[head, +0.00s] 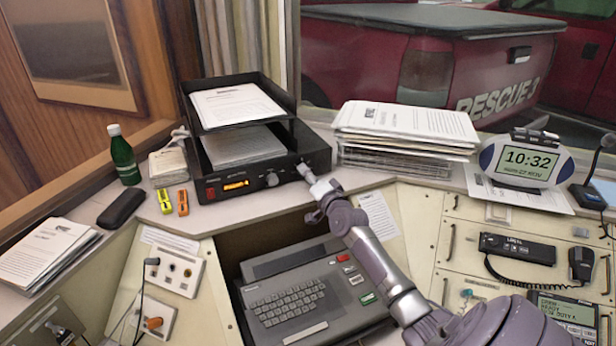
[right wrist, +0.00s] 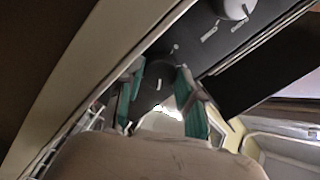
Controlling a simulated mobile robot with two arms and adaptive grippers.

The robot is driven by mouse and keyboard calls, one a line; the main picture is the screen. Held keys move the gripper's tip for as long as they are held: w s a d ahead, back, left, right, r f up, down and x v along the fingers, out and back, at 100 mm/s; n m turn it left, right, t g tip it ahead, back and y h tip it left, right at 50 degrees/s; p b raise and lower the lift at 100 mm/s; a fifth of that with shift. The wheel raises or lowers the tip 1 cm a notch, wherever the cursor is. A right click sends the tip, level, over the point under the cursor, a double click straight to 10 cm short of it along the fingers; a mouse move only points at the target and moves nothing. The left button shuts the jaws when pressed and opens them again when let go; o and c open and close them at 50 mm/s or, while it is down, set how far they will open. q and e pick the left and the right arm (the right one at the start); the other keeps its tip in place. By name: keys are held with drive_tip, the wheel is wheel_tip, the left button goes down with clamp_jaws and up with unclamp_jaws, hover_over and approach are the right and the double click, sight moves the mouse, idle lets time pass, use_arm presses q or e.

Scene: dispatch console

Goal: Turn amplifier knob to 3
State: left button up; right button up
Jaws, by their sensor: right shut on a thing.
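The amplifier (head: 256,183) is a black box under the paper trays, with a red switch and a lit orange display on its front. A pale round knob (head: 272,180) sits on its panel. My right gripper (head: 305,172) is at the right part of the panel, shut on a second, dark knob. In the right wrist view its green fingertips (right wrist: 161,80) are on either side of this dark knob (right wrist: 160,72). The pale knob (right wrist: 236,8) with its printed mark is clear of the fingers. The held knob's pointer and scale cannot be read. My left gripper is not in view.
Paper trays (head: 285,95) stand on the amplifier. A stack of papers (head: 405,125) is right of it, a green bottle (head: 122,155) and markers (head: 165,201) left. A keyboard unit (head: 300,305) lies below. A clock (head: 527,160) stands at the right.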

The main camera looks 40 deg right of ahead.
drive_tip(key=shift+m, duration=0.3)
drive_tip(key=o, duration=1.2)
drive_tip(key=shift+c, duration=0.2)
